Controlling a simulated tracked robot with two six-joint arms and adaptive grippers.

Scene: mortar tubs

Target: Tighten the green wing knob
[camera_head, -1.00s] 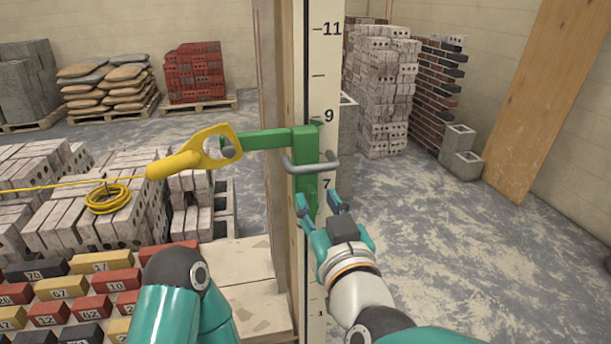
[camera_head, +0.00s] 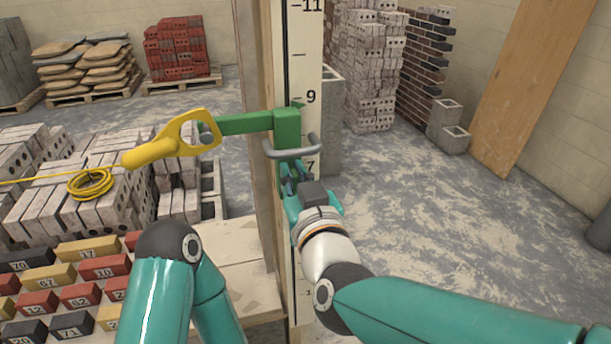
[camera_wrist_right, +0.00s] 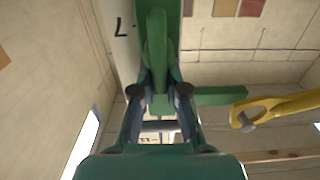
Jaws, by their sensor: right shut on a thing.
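The green clamp (camera_head: 287,124) sits around the tall marked post (camera_head: 304,60), near the 9 and 7 marks, with a grey U-shaped bar (camera_head: 292,152) across its front. My right gripper (camera_head: 291,180) is just below that bar, shut on the green wing knob (camera_wrist_right: 157,50). In the right wrist view the knob stands between the fingertips (camera_wrist_right: 160,90). In the head view the fingers mostly hide it. My left arm (camera_head: 160,290) shows at the lower left, but its gripper is not in view.
A yellow holder (camera_head: 150,153) hangs on the clamp's left arm, its line running left past a yellow coil (camera_head: 91,184). Grey block stacks (camera_head: 60,205) and numbered bricks (camera_head: 62,275) lie left. The floor (camera_head: 430,210) right of the post is clear.

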